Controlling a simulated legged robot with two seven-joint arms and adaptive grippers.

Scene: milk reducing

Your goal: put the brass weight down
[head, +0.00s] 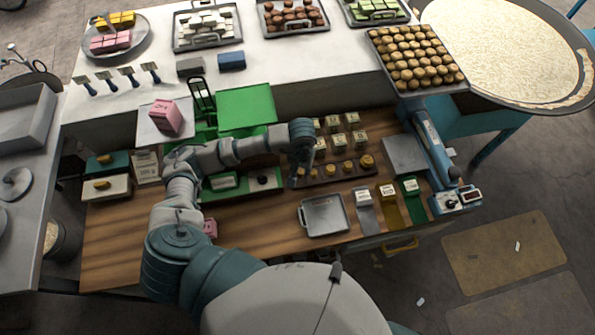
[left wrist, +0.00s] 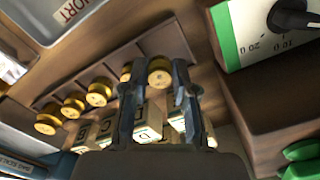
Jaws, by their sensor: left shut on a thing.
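My left gripper (head: 299,178) is over the left end of a wooden weight rack (head: 340,170). It also shows in the left wrist view (left wrist: 157,78), its two fingers shut on a brass weight (left wrist: 160,71). In the head view that weight is hidden or too small to make out. Several other brass weights (head: 367,160) stand in a row along the rack, and the row shows in the left wrist view too (left wrist: 73,107). One is partly hidden by a finger. I cannot tell whether the held weight touches the rack. My right gripper is not in view.
Lettered cream blocks (head: 340,143) stand just behind the rack. A green scale (head: 245,108) with a pink block (head: 166,116) on its left pan stands left. A metal tray (head: 325,231) and coloured strips lie in front. A green-edged dial box (left wrist: 270,30) is close to the gripper.

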